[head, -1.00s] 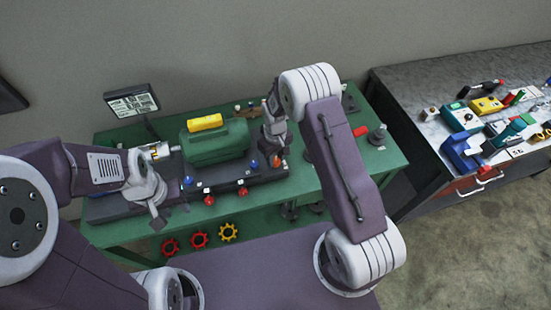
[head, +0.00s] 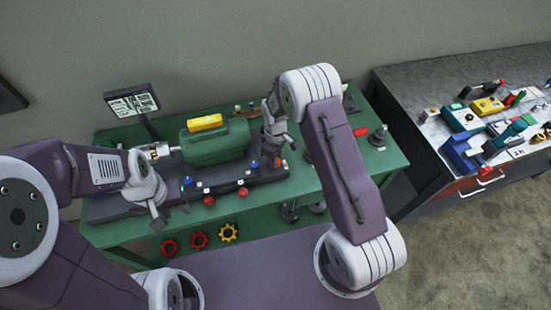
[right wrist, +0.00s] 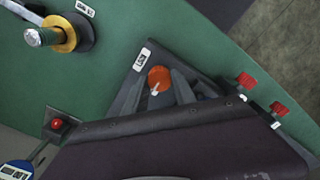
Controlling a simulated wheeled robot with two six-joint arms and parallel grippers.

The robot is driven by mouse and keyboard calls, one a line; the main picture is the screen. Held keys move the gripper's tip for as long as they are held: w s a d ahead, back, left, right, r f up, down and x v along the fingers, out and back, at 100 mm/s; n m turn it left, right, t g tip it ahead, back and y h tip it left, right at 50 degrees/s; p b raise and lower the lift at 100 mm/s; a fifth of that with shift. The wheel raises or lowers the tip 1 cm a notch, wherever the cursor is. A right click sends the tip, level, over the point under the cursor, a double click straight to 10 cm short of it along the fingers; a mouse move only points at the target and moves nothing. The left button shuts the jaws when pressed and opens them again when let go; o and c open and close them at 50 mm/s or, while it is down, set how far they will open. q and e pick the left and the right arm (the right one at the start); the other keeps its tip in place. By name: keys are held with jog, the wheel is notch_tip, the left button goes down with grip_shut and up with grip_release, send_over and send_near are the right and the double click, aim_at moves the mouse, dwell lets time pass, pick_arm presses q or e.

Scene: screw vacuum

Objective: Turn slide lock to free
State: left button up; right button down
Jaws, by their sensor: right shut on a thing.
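The slide lock appears to be the round orange knob with a white pointer mark (right wrist: 159,77), on a dark block beside a small white label (right wrist: 142,58). The pointer points down and slightly left in the right wrist view. The dark fingers of my right gripper (right wrist: 158,92) stand on both sides of the knob and are shut on it. In the head view my right gripper (head: 276,138) is over the right end of the dark machine base (head: 240,181). My left gripper (head: 165,210) is over the base's left end; its finger gap is unclear.
A green motor (head: 215,146) with a yellow top stands behind the base. Red and blue knobs (head: 243,191) line the base's front. Red and yellow handwheels (head: 199,240) are on the table front. A grey bench with tools (head: 440,75) stands right.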

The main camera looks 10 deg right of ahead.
jog(key=c, duration=1)
grip_release()
jog(key=shift+c, duration=0.2)
notch_tip(320, 180, up, 9)
jog(key=b, duration=0.1)
